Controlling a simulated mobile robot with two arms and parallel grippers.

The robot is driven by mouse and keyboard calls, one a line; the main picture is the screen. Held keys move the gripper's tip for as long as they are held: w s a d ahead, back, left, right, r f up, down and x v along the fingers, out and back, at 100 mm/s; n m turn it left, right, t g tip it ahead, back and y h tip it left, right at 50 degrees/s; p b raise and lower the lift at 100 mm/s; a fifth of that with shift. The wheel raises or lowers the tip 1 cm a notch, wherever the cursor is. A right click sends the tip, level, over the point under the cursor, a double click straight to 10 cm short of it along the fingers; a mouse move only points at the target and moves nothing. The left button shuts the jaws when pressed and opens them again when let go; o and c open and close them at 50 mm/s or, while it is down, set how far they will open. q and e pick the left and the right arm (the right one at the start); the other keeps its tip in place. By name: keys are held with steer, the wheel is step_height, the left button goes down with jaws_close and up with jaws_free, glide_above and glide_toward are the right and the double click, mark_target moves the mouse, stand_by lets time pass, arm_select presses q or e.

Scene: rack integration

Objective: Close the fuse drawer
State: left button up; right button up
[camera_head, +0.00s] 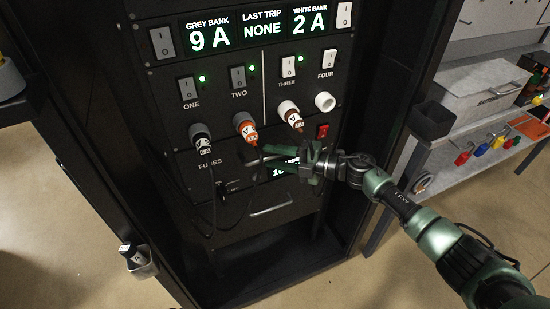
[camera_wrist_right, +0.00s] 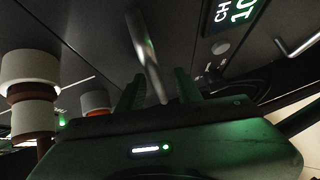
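The fuse drawer front (camera_head: 235,172) is a black panel marked FUSES, low on the dark rack and partly behind my right gripper; how far it stands out is hard to tell. My right gripper (camera_head: 268,158) reaches in from the right, fingers pointing left across this front. In the right wrist view the two fingers (camera_wrist_right: 158,77) are apart. A silver bar handle (camera_wrist_right: 148,45) runs down to the gap between them; whether they touch it I cannot tell. My left gripper is not in view.
Plugs with cables, an orange one (camera_head: 244,125) and a brown one (camera_head: 290,113), stick out just above my gripper. A lit display (camera_head: 284,170) is beside it. Another silver handle (camera_head: 270,205) lies below. A shelf with a grey box (camera_head: 484,88) stands right.

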steer(key=b+v, duration=0.1)
steer(key=v, duration=0.6)
steer(key=shift+d, duration=0.35)
steer(key=shift+s, duration=0.1)
